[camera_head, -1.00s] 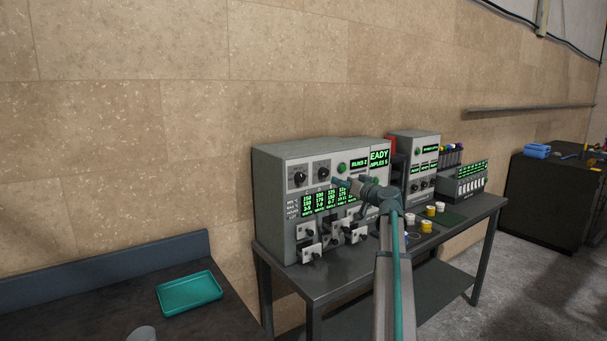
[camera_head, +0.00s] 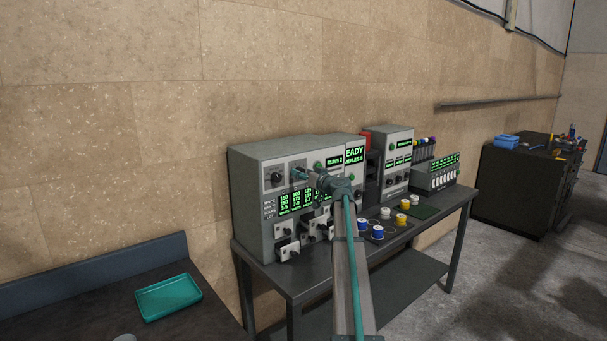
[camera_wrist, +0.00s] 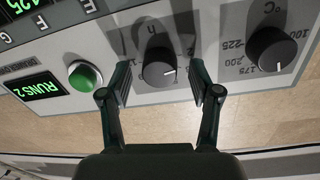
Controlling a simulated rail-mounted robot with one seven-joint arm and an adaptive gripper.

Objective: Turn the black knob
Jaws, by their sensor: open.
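In the wrist view, a black knob (camera_wrist: 158,70) with a white pointer line sits on the dial marked h on the grey panel. My gripper (camera_wrist: 160,84) is open, with one dark finger on each side of this knob; I cannot tell whether they touch it. A second black knob (camera_wrist: 270,50), on the °C dial, lies to the right, outside the fingers. In the head view, my gripper (camera_head: 300,174) is at the machine's upper front and hides the h knob. The °C knob (camera_head: 277,177) shows just left of it.
A green button (camera_wrist: 84,75) and a RUNS display (camera_wrist: 33,88) sit left of the knob in the wrist view. The grey machine (camera_head: 245,195) stands on a dark table (camera_head: 300,278), with lidded jars to the right. A teal tray (camera_head: 169,298) lies at the lower left.

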